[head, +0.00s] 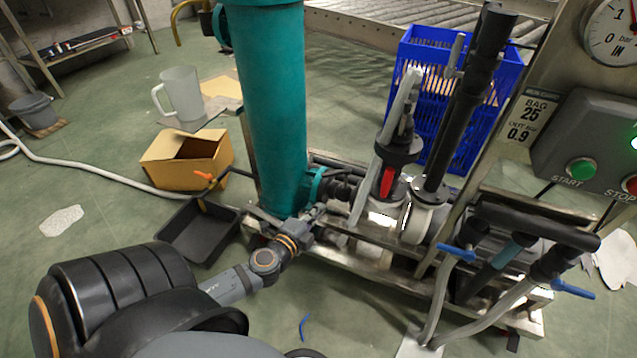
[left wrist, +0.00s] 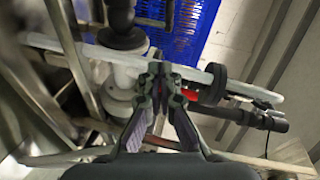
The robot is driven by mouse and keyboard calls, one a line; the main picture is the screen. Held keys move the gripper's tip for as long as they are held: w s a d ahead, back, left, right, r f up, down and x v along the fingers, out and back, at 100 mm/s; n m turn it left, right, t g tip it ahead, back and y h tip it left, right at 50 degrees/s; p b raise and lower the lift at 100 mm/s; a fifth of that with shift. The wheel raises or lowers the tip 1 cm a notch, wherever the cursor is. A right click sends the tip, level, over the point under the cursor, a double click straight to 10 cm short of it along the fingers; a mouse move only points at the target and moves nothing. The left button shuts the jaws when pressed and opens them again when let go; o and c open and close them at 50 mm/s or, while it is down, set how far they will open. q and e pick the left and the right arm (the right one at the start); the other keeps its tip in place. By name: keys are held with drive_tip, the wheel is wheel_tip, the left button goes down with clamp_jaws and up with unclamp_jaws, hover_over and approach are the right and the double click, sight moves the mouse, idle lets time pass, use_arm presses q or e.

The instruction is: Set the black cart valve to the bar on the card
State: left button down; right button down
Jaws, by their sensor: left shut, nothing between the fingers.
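The card (head: 527,117) on the metal post reads "BAG 25, OUT bar 0.9". A black round valve part (head: 399,148) with a red lever (head: 388,181) stands on the cart's pipework, right of the teal cylinder (head: 272,110). I cannot tell for certain that this is the valve named. My left gripper (head: 318,211) is low by the cylinder's foot, left of the red lever. In the left wrist view its fingers (left wrist: 160,72) are shut and empty, in front of a pale hose (left wrist: 190,70). A black disc (left wrist: 214,84) lies just to their right. My right gripper is out of view.
A gauge marked "IN" (head: 612,35) is cut off at the top right, above the START button (head: 581,168). Blue-handled valves (head: 457,252) sit at the cart's right end. A blue crate (head: 425,65) stands behind. A black tray (head: 190,243) lies near my left arm.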

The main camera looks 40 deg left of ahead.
use_arm(q)
drive_tip(key=r+y, duration=0.1)
drive_tip(key=p, duration=0.1)
approach(325, 176)
drive_tip(key=w+d, duration=0.4)
drive_tip(key=w, duration=0.2)
drive_tip(key=a, duration=0.1)
drive_tip(key=w+a+f+b, duration=0.1)
drive_tip(key=shift+w+a+f, duration=0.15)
drive_tip(key=shift+w+a, duration=0.1)
drive_tip(key=shift+a, duration=0.15)
drive_tip(key=shift+w+a, duration=0.2)
drive_tip(key=shift+a, duration=0.05)
drive_tip(key=shift+w+a+f+b, duration=0.15)
drive_tip(key=shift+a+b, duration=0.15)
drive_tip(key=shift+a, duration=0.2)
drive_tip(key=shift+w+a+r+b, duration=0.15)
drive_tip(key=shift+a+b, duration=0.15)
drive_tip(key=shift+a, duration=0.2)
